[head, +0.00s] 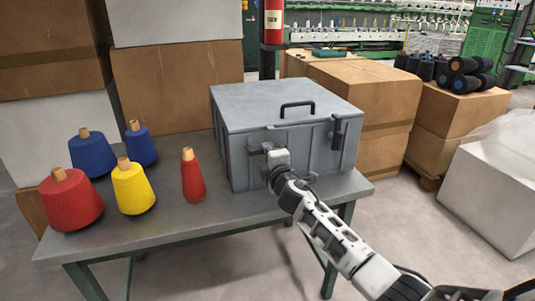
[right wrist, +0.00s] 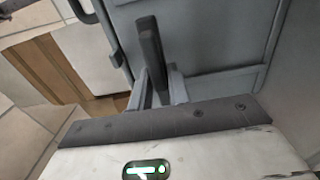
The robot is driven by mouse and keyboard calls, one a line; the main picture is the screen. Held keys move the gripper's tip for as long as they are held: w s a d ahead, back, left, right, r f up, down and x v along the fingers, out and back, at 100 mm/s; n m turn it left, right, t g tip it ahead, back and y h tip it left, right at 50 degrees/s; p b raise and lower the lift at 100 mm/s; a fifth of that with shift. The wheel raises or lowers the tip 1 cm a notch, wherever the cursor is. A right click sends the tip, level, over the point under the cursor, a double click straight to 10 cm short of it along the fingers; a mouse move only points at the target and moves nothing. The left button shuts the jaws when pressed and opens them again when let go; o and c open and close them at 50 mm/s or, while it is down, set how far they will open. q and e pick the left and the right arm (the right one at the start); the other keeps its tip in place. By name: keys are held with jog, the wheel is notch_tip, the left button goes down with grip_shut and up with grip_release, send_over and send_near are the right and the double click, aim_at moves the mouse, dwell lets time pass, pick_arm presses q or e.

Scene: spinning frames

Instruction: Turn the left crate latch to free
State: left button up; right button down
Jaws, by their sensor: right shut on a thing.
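The grey crate (head: 290,110) stands closed on the table, with a black handle (head: 297,108) on its lid. The left latch (head: 267,147) is on its front face, mostly hidden behind my right gripper (head: 272,158). In the right wrist view the latch (right wrist: 149,45) is a dark bar standing out between the fingers of the gripper (right wrist: 160,88), which is shut on it. How far the latch is turned is hard to tell. The right latch (head: 338,132) is a dark upright bar near the crate's front right corner. My left gripper is not in view.
Red, yellow and blue yarn cones (head: 133,188) stand on the table (head: 220,215) left of the crate. Cardboard boxes (head: 175,80) are stacked behind, with more boxes (head: 375,95) to the right.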

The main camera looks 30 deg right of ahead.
jog(key=shift+f, duration=0.1)
jog(key=c, duration=1.4)
grip_release()
jog(key=shift+c, duration=0.2)
jog(key=shift+s, duration=0.15)
pick_arm(q)
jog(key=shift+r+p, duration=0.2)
jog(key=shift+p, duration=0.3)
pick_arm(e)
jog(key=s+a, duration=0.2)
jog(key=s, duration=1.3)
jog(key=shift+s+a, duration=0.2)
jog(key=shift+s, duration=0.1)
pick_arm(q)
jog(key=p, duration=0.1)
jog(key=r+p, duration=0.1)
jog(key=p, duration=0.1)
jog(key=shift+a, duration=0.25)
pick_arm(e)
jog(key=s+a+f+m+g+y, duration=0.3)
jog(key=s+a+f+m, duration=0.3)
jog(key=s, duration=0.4)
jog(key=s+a+f+m+g+y, duration=0.3)
jog(key=s+a+f+m+g, duration=0.1)
jog(key=s+a+f+m, duration=0.3)
jog(key=s+a+m, duration=0.1)
jog(key=s+a, duration=0.1)
jog(key=s, duration=0.1)
jog(key=shift+s+a, duration=0.25)
jog(key=shift+s, duration=0.1)
